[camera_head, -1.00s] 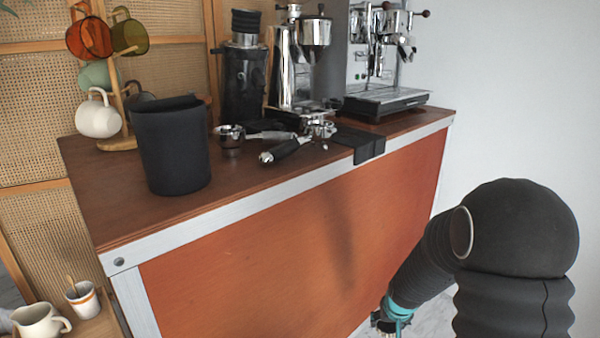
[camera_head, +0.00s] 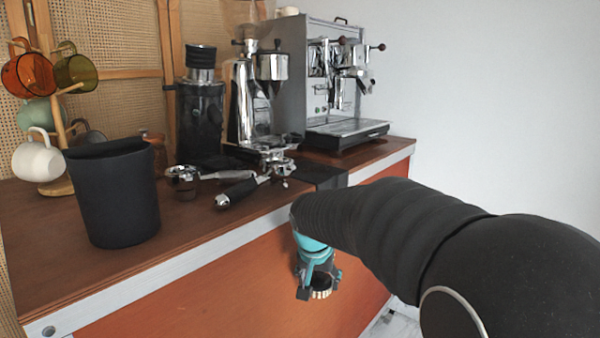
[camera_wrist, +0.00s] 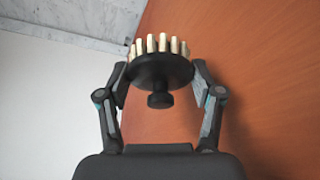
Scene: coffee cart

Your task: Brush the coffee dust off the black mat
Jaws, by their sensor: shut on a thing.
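My gripper (camera_head: 318,284) hangs in front of the cart's orange front panel, below the counter edge. It is shut on a round brush (camera_wrist: 160,72) with a black body and pale bristle tufts; the brush also shows in the head view (camera_head: 321,293). In the wrist view the two fingers grip the brush's sides and the bristles point away from me. The black mat (camera_head: 322,175) lies on the counter at its front edge, in front of the espresso machine. My arm hides part of its front. I cannot make out coffee dust on it.
A portafilter (camera_head: 240,192) with a black handle lies left of the mat, with another portafilter (camera_head: 183,178) beyond it. A black bin (camera_head: 115,195), a mug tree (camera_head: 58,140), a grinder (camera_head: 200,110) and the espresso machine (camera_head: 345,125) stand on the wooden counter (camera_head: 190,235).

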